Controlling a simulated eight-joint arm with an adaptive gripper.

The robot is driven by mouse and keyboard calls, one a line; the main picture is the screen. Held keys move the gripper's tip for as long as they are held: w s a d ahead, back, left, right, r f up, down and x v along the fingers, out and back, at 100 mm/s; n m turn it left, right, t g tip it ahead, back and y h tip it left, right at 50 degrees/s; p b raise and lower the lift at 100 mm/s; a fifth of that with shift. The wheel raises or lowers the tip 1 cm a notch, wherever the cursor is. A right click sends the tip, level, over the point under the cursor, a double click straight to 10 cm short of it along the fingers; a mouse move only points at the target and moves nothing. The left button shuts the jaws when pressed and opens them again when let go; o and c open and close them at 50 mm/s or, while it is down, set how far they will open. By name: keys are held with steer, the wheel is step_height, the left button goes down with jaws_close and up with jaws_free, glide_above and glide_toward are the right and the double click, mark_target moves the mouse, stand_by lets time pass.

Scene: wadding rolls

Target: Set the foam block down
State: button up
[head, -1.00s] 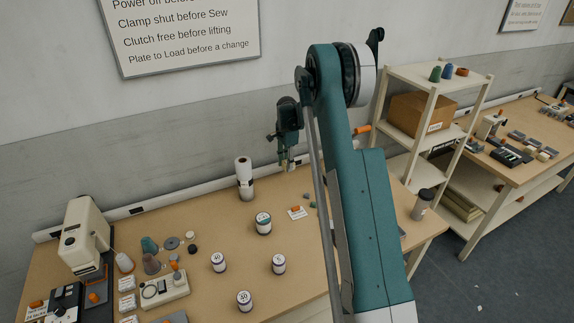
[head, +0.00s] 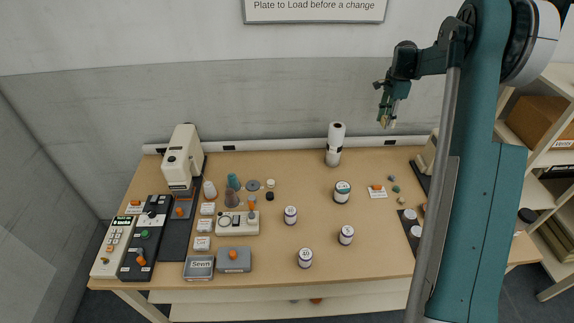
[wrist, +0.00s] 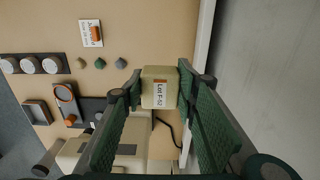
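The foam block (wrist: 160,75) is a small pale cream block with a label reading "Lot F-52" in the wrist view. My gripper (wrist: 159,89) is shut on it, one green finger pad against each side. In the head view my gripper (head: 387,121) hangs in the air over the back right of the workbench, right of a tall white roll (head: 336,144). The block (head: 384,123) shows there only as a small pale patch at the fingertips. It is clear of the bench top (head: 290,255).
A card with an orange piece (head: 377,191) and small coloured pieces (head: 392,179) lie on the bench's right side. Below my gripper is a cream machine (wrist: 75,152). Several white-topped jars (head: 305,257) stand mid-bench. A sewing machine (head: 182,155) stands left.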

steer(key=r, duration=0.7)
steer(key=shift+a, duration=0.25)
steer(key=w+a+b, duration=0.1)
steer(key=a, duration=0.6)
steer(key=a+b, duration=0.1)
steer(key=a, duration=0.6)
steer(key=w+a+b, duration=0.1)
steer(key=a, duration=0.7)
steer(key=shift+w+f, duration=0.15)
steer(key=shift+w, duration=0.15)
steer(key=s+a+b, duration=0.3)
steer(key=a, duration=1.9)
glide_above(285, 164)
step_height(285, 164, down, 17)
steer(key=shift+f, duration=0.45)
steer(key=shift+f, duration=3.1)
steer(key=shift+f, duration=1.85)
